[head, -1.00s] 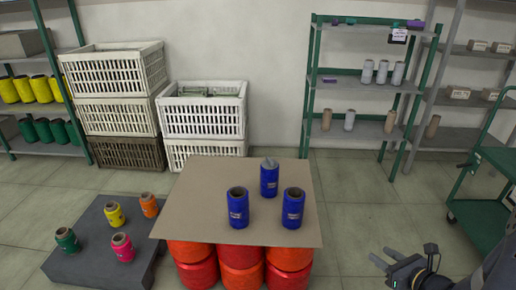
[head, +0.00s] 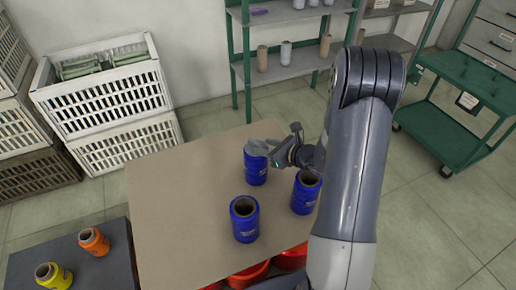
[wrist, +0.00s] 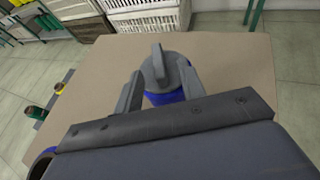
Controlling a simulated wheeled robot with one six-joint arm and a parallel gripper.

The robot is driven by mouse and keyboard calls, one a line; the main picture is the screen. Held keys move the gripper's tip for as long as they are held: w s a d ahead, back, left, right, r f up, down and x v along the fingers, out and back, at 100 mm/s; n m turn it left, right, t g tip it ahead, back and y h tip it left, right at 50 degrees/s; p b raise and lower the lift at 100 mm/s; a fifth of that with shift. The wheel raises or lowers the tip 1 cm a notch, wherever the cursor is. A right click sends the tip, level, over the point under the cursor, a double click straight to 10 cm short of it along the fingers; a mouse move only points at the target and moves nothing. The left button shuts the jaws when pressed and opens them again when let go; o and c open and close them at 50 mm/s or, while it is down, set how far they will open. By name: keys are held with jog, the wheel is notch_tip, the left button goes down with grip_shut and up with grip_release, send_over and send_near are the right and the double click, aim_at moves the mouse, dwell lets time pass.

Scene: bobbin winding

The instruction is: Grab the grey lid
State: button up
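The grey lid (wrist: 159,70), a disc with a raised upright fin, sits on top of the farthest blue bobbin (head: 256,170). My gripper (wrist: 161,76) reaches it from the near side in the wrist view. Its two fingers are spread, one on each side of the lid, and I cannot tell whether they touch it. In the head view my gripper (head: 268,148) is at the top of that bobbin and partly covers the lid.
Two more blue bobbins, a front one (head: 244,222) and a right one (head: 306,190), stand open-topped on the brown board (head: 165,215). White crates (head: 105,100) stand at the left, a green cart (head: 450,125) at the right. The board's left side is clear.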

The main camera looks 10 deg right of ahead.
aim_at(258, 144)
jog(key=x, duration=0.4)
jog(key=shift+w+a, duration=0.2)
jog(key=shift+a, duration=0.05)
jog(key=shift+r, duration=0.1)
grip_shut()
